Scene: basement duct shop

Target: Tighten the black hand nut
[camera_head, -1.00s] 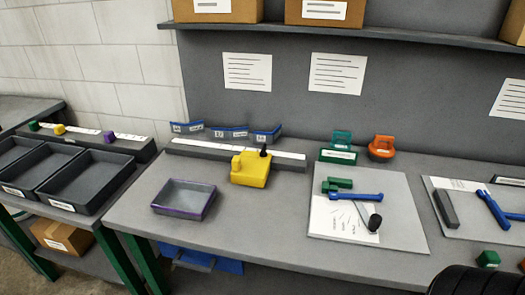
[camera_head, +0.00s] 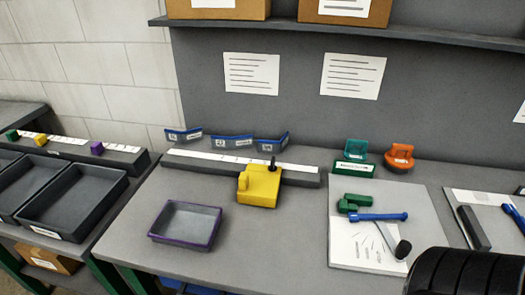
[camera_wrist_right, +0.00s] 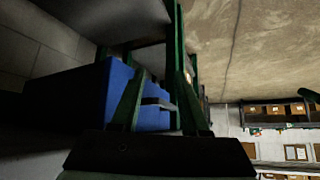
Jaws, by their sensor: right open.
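A yellow block fixture (camera_head: 259,187) stands on the workbench left of centre in the head view. A small black upright piece (camera_head: 272,163) shows at its back top edge; it looks like the black hand nut or its stud, too small to tell which. My right gripper (camera_wrist_right: 161,82) shows in the right wrist view with its fingers apart and nothing between them. It is away from the yellow fixture, facing the underside of a bench and a blue bin (camera_wrist_right: 95,95). My left gripper is in no view.
A purple-rimmed tray (camera_head: 186,244) stands left of the fixture, and a labelled grey rail (camera_head: 305,178) runs behind it. A pale board (camera_head: 345,262) with green and blue tools lies to the right. Orange (camera_head: 399,157) and green (camera_head: 355,150) items stand behind it. Bench between is clear.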

